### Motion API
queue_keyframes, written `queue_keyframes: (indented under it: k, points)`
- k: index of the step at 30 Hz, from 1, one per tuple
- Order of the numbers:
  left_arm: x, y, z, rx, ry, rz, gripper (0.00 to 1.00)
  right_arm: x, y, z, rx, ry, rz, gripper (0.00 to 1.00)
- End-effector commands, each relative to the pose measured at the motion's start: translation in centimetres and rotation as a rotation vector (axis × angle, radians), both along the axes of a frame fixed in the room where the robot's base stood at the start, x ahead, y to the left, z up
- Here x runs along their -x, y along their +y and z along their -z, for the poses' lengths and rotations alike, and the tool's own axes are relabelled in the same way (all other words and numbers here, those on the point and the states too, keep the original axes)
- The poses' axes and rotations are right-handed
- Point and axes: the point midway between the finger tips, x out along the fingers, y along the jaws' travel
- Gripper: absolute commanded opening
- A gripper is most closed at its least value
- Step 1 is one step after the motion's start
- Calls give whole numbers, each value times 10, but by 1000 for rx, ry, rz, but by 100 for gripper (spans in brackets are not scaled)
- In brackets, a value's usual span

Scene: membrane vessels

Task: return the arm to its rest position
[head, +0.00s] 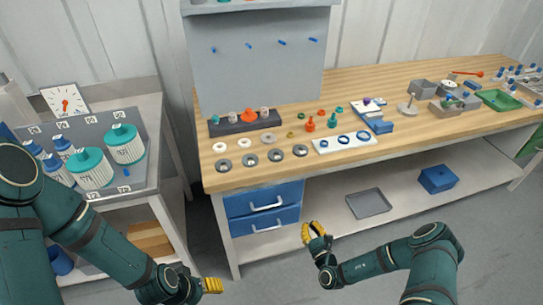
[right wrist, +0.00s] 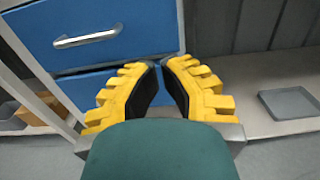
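My right gripper (head: 316,230) hangs in front of the bench, to the right of the blue drawers. In the right wrist view its two yellow fingers (right wrist: 160,66) stand apart with dark pads facing each other and nothing between them. My left gripper (head: 212,285) is low in the head view, below and to the left of the drawers. Only a small yellow part of it shows, so its opening is unclear. I see no object held by it. Both arms reach down in front of the furniture, clear of the bench top.
The wooden bench (head: 240,178) carries rings, small fittings and trays. Blue drawers (head: 262,206) face my right gripper, also in its wrist view (right wrist: 95,45). A grey tray (head: 369,204) and blue box (head: 437,179) sit on the lower shelf. A side table (head: 146,183) holds teal-lidded vessels (head: 90,168).

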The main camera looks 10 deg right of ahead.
Motion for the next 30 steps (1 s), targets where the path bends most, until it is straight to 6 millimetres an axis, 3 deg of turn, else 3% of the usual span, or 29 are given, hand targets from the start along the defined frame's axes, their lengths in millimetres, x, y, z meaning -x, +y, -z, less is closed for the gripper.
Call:
queue_keyframes:
  k: [5, 8, 11, 13, 15, 19, 21, 24, 27, 30]
  points:
    - [0, 0, 0, 0, 0, 0, 64, -1, 5, -2, 1, -1, -23, 0]
    - [0, 0, 0, 0, 0, 0, 64, -1, 30, -11, 4, -1, -135, 0]
    - [0, 0, 0, 0, 0, 0, 64, 5, 80, -27, 22, 6, -363, 0]
    - [0, 0, 0, 0, 0, 0, 64, 21, 123, -38, 55, 21, -578, 0]
    - [0, 0, 0, 0, 0, 0, 64, 47, 163, -48, 112, 47, -808, 0]
    - [0, 0, 0, 0, 1, 0, 64, 109, 210, -56, 278, 104, -1204, 0]
    - [0, 0, 0, 0, 1, 0, 64, 143, 222, -57, 399, 134, -1393, 0]
    - [0, 0, 0, 0, 1, 0, 64, 184, 221, -55, 610, 167, -1623, 0]
    - [0, 0, 0, 0, 1, 0, 64, 212, 207, -53, 863, 179, -1799, 0]
    - [0, 0, 0, 0, 0, 0, 64, 224, 188, -54, 1146, 159, -1915, 0]
